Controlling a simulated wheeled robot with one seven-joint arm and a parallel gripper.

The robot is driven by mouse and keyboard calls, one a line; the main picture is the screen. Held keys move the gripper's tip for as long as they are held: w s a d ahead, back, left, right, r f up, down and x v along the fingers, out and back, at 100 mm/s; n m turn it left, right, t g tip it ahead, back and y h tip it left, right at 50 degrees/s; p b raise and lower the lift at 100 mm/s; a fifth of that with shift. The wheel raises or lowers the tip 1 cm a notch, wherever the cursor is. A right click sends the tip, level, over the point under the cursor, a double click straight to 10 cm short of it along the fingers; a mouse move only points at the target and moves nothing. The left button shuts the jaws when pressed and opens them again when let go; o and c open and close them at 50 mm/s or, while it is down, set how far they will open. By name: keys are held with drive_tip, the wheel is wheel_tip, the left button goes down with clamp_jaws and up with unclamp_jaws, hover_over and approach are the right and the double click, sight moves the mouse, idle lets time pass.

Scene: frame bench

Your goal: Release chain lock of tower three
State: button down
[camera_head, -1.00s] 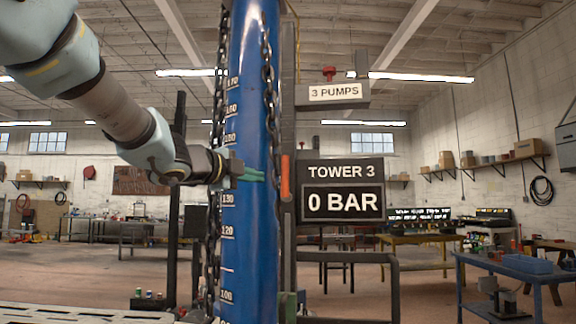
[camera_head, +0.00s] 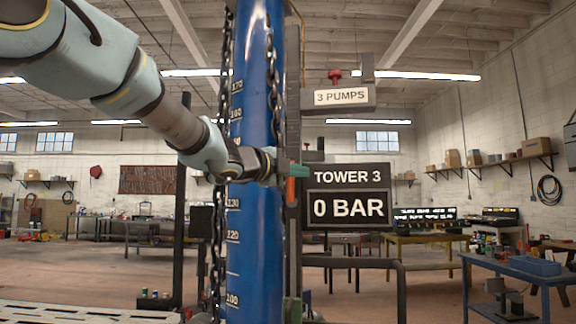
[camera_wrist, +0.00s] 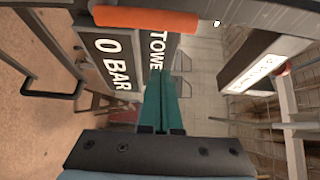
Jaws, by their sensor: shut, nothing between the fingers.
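Tower three is the blue column (camera_head: 254,255) with a white scale, in the middle of the head view. Dark chains hang along it, one on the left (camera_head: 223,100) and one on the right (camera_head: 273,75). An orange handle (camera_head: 291,192) stands on the dark post right of the column; it also shows in the wrist view (camera_wrist: 145,20), lying across the top. My gripper (camera_head: 298,170) is shut and empty, its green fingers at the handle's upper end in the head view. In the wrist view the fingertips (camera_wrist: 160,76) point toward the handle with a gap in the picture. I cannot tell whether they touch.
The sign (camera_head: 347,194) right of the post reads "TOWER 3, 0 BAR". Above it is a "3 PUMPS" box (camera_head: 340,97) with a red knob (camera_head: 335,75). A dark rail (camera_head: 400,290) stands at lower right. A blue table (camera_head: 515,266) stands farther right.

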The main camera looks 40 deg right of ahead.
drive_tip(key=shift+w+d+p, duration=0.25)
drive_tip(key=shift+w+p, duration=0.2)
drive_tip(key=shift+w, duration=0.2)
drive_tip(key=shift+w+d+p, duration=0.25)
drive_tip(key=shift+w+p, duration=0.2)
drive_tip(key=shift+w, duration=0.2)
drive_tip(key=shift+w+d+p, duration=0.25)
drive_tip(key=shift+w+p, duration=0.2)
drive_tip(key=shift+w, duration=0.2)
drive_tip(key=shift+w+a+n+h+b, duration=0.4)
drive_tip(key=shift+n+b, duration=0.3)
drive_tip(key=shift+b, duration=0.4)
drive_tip(key=w+a+f+n+t+h+b, duration=0.2)
drive_tip(key=n+b, duration=0.9)
drive_tip(key=b, duration=0.6)
drive_tip(key=w+a+t, duration=0.1)
drive_tip(key=w+t, duration=0.1)
drive_tip(key=t, duration=0.1)
drive_tip(key=shift+w+a+f+n+t+h, duration=0.3)
drive_tip(key=shift+w+n+h, duration=0.05)
drive_tip(key=shift+n+h, duration=0.05)
